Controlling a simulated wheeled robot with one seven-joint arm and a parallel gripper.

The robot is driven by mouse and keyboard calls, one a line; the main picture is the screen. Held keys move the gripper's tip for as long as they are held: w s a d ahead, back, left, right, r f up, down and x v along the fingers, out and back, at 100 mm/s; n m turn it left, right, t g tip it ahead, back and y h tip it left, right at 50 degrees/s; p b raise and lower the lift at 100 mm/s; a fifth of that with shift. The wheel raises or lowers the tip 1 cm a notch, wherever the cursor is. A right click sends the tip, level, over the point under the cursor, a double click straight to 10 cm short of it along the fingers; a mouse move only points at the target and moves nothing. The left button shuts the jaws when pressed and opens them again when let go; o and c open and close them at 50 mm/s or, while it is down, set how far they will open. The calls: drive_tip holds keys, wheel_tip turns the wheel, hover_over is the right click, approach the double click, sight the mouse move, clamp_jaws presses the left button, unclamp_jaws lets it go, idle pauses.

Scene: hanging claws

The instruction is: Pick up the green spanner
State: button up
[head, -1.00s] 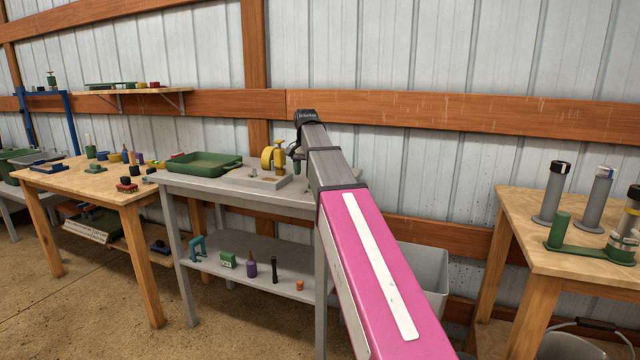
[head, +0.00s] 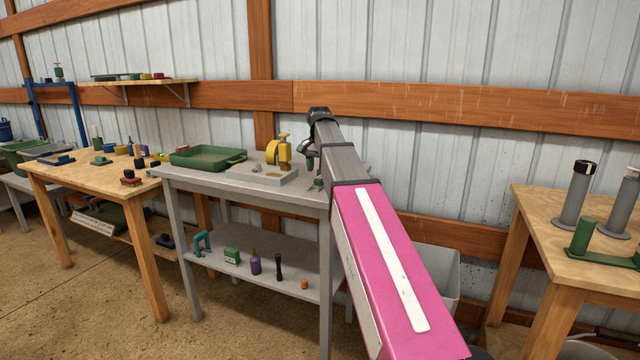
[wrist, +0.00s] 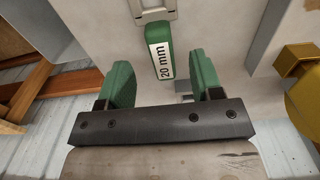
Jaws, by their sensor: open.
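In the wrist view a green piece marked "20 mm" (wrist: 163,52), which looks like the green spanner's handle, joins a grey metal part at the top edge. The rest of it is out of view. My gripper (wrist: 160,72) has two green fingers set wide apart, with nothing between them touching. The green piece lies just beyond the fingertips, roughly centred between them. In the head view my gripper (head: 309,163) is small and partly behind my arm, over the right end of the grey table (head: 255,190). I cannot make out the spanner there.
A yellow device (head: 280,150) on a grey block stands left of my gripper; yellow parts (wrist: 297,60) show at right in the wrist view. A green tray (head: 207,157) is further left. A wooden table (head: 560,240) with grey cylinders stands at right. The corrugated wall is behind.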

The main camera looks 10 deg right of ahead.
sight(319, 178)
wheel_tip(319, 178, down, 5)
drive_tip(key=shift+w+r, duration=0.1)
drive_tip(key=shift+r, duration=0.1)
clamp_jaws()
drive_tip(key=shift+r, duration=0.1)
